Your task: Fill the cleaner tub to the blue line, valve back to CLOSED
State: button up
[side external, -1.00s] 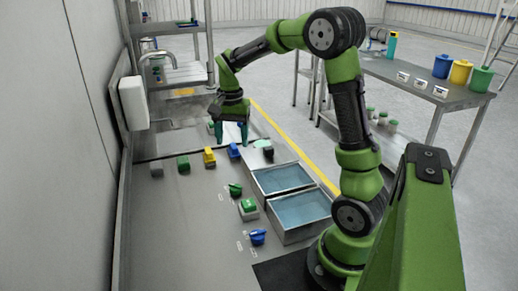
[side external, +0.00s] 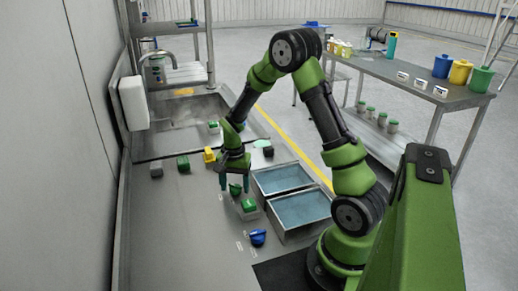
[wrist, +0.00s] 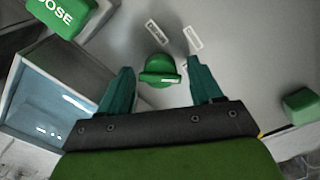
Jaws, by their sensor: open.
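My gripper (side external: 235,184) is open, pointing down, with its teal fingers on either side of a green valve knob (side external: 235,190). In the wrist view the knob (wrist: 158,68) sits between the open fingertips (wrist: 158,64), with gaps on both sides. Its bar lies roughly crosswise, with a white mark at its right end. Two small white labels (wrist: 155,32) lie beyond it; I cannot read them. A green DOSE button (side external: 248,205) is beside the knob. A blue knob (side external: 258,238) is nearer the camera. I cannot tell which container is the cleaner tub.
Two open metal tanks with blue contents, one far (side external: 253,185) and one near (side external: 282,230), stand right of the knobs. Yellow (side external: 209,155), green (side external: 183,163) and dark (side external: 156,169) blocks stand farther back. A side table (side external: 440,92) holds coloured tubs.

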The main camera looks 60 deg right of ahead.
jog(key=shift+f, duration=0.3)
jog(key=c, duration=1.1)
jog(key=shift+o, duration=0.2)
